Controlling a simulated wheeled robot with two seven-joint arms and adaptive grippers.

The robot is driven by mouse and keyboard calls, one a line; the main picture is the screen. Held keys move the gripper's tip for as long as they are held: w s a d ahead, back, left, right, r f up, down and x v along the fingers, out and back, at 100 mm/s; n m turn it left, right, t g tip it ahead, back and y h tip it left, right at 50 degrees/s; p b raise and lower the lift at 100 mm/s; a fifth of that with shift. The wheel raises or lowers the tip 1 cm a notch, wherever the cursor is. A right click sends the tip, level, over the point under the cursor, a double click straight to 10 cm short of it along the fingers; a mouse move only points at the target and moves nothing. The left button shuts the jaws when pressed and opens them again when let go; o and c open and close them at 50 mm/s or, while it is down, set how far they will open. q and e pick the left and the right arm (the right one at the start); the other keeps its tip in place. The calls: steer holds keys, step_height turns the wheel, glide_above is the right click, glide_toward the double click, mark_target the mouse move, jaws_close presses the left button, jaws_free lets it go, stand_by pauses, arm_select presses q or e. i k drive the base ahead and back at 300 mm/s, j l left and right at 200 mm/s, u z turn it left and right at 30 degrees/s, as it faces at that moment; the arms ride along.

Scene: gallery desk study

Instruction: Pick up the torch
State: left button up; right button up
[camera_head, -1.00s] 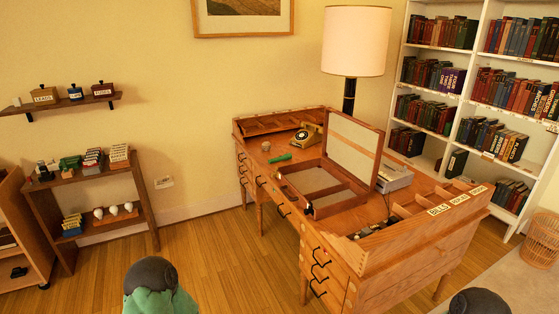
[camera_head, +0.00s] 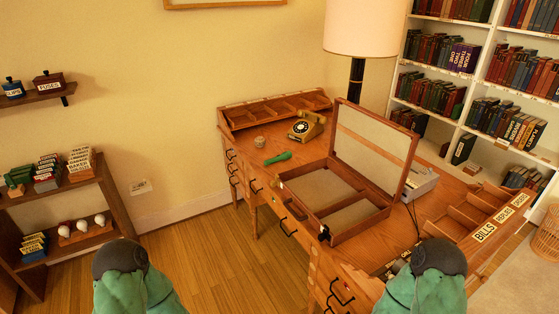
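A small green torch-shaped object (camera_head: 278,158), which looks like the torch, lies on the wooden desk (camera_head: 372,246). It is left of the open wooden case and in front of the yellow telephone. Nothing touches it. Green and dark parts of my two arms show at the bottom edge, one left of the desk and one over its near right part. Neither gripper's fingers can be seen.
The open case (camera_head: 374,212), lid raised, takes up the middle of the desk. The telephone (camera_head: 306,127) and a small round tin (camera_head: 260,142) stand behind the torch. A lamp (camera_head: 366,28) and bookshelves stand behind. Floor left of the desk is clear.

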mark_target(285, 155)
steer(key=i+j, duration=0.25)
steer(key=i, duration=0.2)
steer(key=i+j+u, duration=0.1)
steer(key=i+j, duration=0.15)
steer(key=i, duration=0.2)
